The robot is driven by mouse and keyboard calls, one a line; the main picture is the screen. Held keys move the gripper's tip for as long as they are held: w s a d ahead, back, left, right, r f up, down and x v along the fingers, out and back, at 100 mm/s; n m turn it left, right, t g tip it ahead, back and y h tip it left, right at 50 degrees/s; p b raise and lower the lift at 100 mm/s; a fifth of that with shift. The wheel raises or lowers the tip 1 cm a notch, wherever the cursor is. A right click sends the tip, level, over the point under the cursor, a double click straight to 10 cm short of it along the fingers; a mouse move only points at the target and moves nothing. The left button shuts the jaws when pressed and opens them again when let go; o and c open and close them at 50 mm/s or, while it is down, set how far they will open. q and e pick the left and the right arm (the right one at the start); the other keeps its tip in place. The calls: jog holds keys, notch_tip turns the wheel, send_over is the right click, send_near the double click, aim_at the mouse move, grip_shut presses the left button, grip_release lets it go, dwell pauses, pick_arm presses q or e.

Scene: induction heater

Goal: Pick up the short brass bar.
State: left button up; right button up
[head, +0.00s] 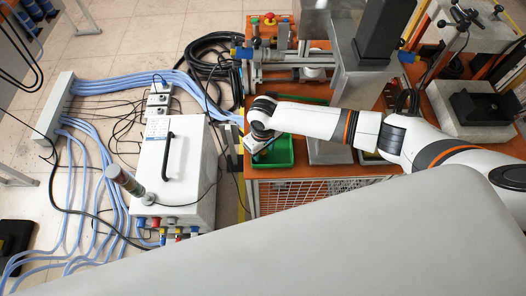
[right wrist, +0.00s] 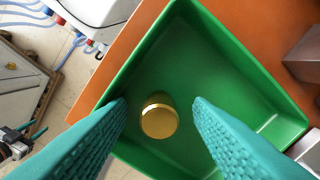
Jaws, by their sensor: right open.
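The short brass bar (right wrist: 159,117) stands on end inside the green tray (right wrist: 262,78), its round top face towards the camera in the right wrist view. My right gripper (right wrist: 160,104) is open, with one teal finger on each side of the bar and gaps between bar and fingers. In the head view my right gripper (head: 258,148) is over the green tray (head: 283,152) at the left edge of the orange table; the bar is not visible there.
The orange table (head: 316,171) carries a metal press (head: 345,95) just right of the tray. A white box (head: 178,165) with a black handle stands to the left on the floor, among blue hoses and black cables (head: 210,55).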

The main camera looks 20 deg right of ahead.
jog(key=shift+f, duration=0.2)
grip_shut()
